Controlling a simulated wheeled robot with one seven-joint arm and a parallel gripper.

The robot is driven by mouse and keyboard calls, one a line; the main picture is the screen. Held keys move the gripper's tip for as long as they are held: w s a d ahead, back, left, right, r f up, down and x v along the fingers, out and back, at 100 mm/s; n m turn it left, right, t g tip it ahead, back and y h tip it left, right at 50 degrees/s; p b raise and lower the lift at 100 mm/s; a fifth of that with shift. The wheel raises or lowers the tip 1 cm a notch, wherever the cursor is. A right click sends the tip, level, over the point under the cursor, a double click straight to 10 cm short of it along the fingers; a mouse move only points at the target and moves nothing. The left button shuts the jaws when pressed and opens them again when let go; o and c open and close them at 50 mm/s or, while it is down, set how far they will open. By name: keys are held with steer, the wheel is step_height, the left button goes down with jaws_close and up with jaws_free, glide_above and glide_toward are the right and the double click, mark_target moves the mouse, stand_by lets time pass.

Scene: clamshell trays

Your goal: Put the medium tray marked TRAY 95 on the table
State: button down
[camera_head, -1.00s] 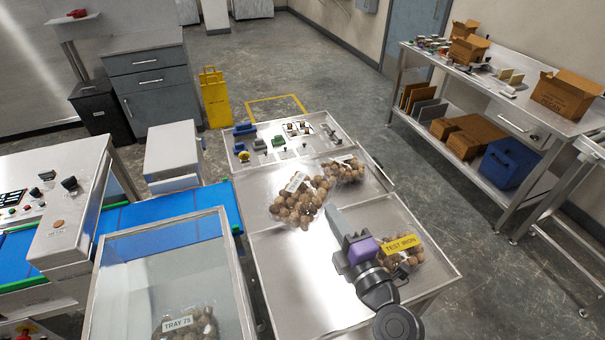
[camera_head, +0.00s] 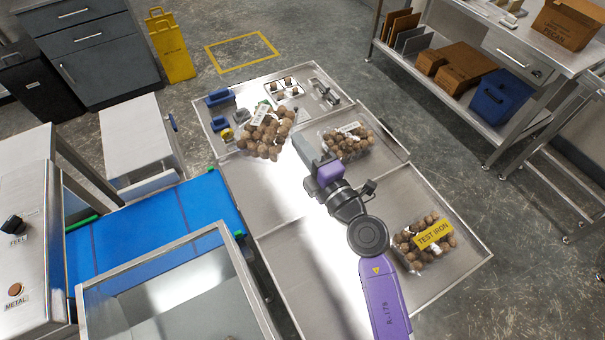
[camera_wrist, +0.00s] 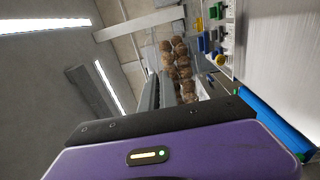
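My gripper (camera_head: 296,143) appears shut on the edge of a clear clamshell tray of brown nuts (camera_head: 263,138). The tray hangs tilted, seemingly raised above the steel table (camera_head: 235,180). Its small white label is too small to read. In the wrist view the nut tray (camera_wrist: 178,68) is at the end of the grey fingers (camera_wrist: 156,92); the grip itself is partly hidden. A second clamshell tray (camera_head: 347,143) with a white label lies on the table just right of the fingers. Its label is also unreadable.
A tray labelled TEST IRON (camera_head: 424,244) lies at the table's right. Small tools and blue blocks (camera_head: 220,97) are at the far end. A blue conveyor belt (camera_head: 150,225) and a clear-sided bin (camera_head: 90,290) stand left. The table's middle is bare.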

step_height(320, 180, down, 18)
steer(key=b, duration=0.8)
steer(key=shift+b, duration=0.4)
steer(key=c, duration=1.6)
jaws_free()
steer(key=shift+c, duration=0.2)
steer(key=shift+s+d, duration=0.1)
steer(key=v, duration=0.7)
steer(key=shift+s+d, duration=0.1)
steer(key=shift+s, duration=0.05)
